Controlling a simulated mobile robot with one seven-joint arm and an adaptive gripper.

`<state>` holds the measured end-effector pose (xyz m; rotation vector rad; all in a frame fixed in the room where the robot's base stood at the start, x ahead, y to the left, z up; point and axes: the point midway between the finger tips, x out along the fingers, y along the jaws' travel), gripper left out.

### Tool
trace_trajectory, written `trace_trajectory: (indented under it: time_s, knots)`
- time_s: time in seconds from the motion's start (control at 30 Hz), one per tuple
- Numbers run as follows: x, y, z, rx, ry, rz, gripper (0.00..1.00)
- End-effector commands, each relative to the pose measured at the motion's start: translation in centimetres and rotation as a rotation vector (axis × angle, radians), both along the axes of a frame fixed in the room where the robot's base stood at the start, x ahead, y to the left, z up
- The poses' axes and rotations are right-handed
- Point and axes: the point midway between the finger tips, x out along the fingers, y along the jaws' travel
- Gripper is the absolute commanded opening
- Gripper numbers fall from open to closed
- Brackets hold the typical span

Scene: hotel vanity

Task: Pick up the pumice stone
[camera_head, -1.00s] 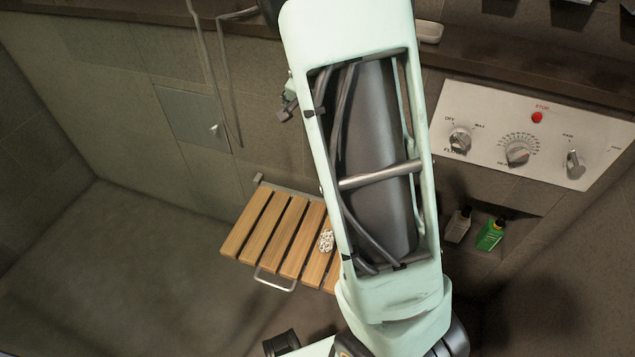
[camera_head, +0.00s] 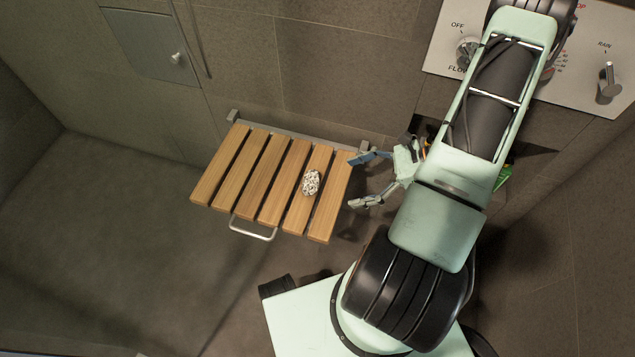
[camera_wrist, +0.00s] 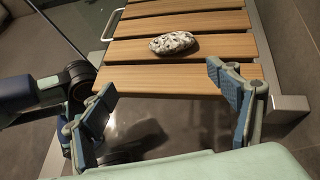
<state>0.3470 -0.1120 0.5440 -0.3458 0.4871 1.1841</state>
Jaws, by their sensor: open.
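The pumice stone (camera_head: 311,183) is a speckled white and grey oval lying on the slatted wooden shower seat (camera_head: 246,176), on a slat near the seat's right end. My gripper (camera_head: 358,181) is open and empty, just right of the seat, with its fingers pointing left toward the stone. In the wrist view the stone (camera_wrist: 172,42) lies beyond the fingertips, near the middle between them. The open fingers (camera_wrist: 160,97) are at the near edge of the seat, apart from the stone.
The seat is fixed to the tiled wall by a metal rail and has a metal handle (camera_head: 254,230) at its front. A control panel (camera_head: 590,60) with knobs is on the wall at upper right. Green bottle parts (camera_head: 502,178) show behind my arm. The floor at left is clear.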

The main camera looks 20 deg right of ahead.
Motion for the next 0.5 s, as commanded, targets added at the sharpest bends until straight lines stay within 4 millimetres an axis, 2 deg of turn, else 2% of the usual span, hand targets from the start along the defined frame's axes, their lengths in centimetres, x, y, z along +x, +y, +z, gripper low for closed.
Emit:
trace_trajectory:
  time_s: [0.03, 0.27, 0.5]
  knots:
    - [0.0, -0.1, -0.6, 0.050, -0.016, -0.049, 0.82]
    - [0.6, -0.2, -0.5, 0.155, -0.066, -0.156, 0.82]
    - [2.1, 2.7, -1.8, 0.162, -0.066, -0.158, 0.82]
